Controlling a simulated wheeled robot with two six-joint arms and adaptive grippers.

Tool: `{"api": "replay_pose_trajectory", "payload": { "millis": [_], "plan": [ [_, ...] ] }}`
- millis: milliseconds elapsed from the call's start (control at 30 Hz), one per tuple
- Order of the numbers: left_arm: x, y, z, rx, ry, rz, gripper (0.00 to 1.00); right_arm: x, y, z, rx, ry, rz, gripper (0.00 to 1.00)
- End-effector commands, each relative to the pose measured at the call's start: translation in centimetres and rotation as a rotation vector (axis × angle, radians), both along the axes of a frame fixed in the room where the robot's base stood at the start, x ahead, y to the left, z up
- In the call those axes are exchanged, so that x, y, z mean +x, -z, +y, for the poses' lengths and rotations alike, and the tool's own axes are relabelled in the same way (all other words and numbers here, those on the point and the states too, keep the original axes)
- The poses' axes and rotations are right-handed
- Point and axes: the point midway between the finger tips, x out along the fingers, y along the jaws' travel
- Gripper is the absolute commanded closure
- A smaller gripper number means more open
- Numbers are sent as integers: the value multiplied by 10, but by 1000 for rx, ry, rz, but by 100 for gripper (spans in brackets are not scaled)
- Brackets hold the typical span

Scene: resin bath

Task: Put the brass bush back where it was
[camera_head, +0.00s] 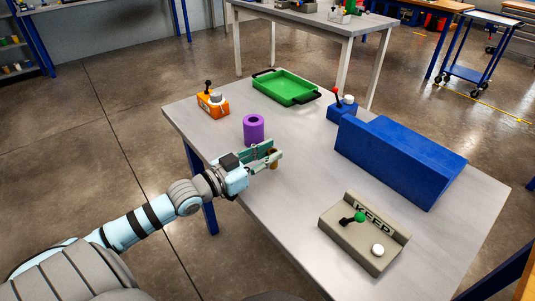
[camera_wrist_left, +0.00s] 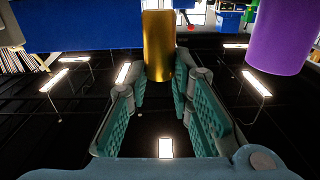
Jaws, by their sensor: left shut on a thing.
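The brass bush (camera_head: 273,153) is a small gold-brown cylinder, partly hidden by the fingers in the head view. In the left wrist view the brass bush (camera_wrist_left: 158,45) sits between the two green-padded fingers, near their tips. My left gripper (camera_head: 266,156) is shut on it, over the near left part of the grey table. I cannot tell whether the bush touches the table. A purple hollow cylinder (camera_head: 253,128) stands just beyond the gripper, apart from it; the purple cylinder also shows in the left wrist view (camera_wrist_left: 282,35). My right gripper is not in view.
On the table (camera_head: 300,205) stand an orange switch box (camera_head: 213,105), a green tray (camera_head: 286,88), a small blue lever box (camera_head: 342,111), a long blue block (camera_head: 400,160) and a beige "KEEP" lever panel (camera_head: 345,240). The table's middle is clear.

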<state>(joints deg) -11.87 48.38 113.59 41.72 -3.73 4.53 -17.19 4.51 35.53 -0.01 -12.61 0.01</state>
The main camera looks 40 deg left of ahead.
Motion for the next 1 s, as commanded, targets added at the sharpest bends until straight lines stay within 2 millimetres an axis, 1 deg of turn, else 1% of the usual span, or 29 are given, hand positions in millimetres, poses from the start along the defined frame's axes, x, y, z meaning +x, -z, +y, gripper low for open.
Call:
{"api": "replay_pose_trajectory", "payload": {
  "millis": [33, 133, 167, 467, 567, 633, 767, 867, 900, 1000],
  "plan": [
    [0, 6, 1, -3, -4, 15, 76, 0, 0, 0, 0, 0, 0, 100],
    [0, 7, 1, -4, -4, 18, 60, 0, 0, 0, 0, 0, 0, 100],
    [0, 7, 1, -5, -4, 18, 59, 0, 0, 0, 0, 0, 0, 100],
    [-1, 7, 1, -5, -5, 22, 59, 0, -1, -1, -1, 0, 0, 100],
    [-1, -1, 2, -5, -6, 22, 59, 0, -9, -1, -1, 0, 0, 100],
    [-2, -10, 2, -3, -6, 21, 59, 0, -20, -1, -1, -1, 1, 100],
    [-27, -14, 10, -1, -8, 24, 59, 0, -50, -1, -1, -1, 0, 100],
    [-54, -17, 18, -1, -7, 24, 59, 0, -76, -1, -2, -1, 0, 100],
    [-66, -16, 22, 1, -6, 23, 59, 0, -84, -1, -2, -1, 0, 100],
    [-91, -14, 29, -1, -4, 19, 59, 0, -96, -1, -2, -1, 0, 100]
  ]
}}
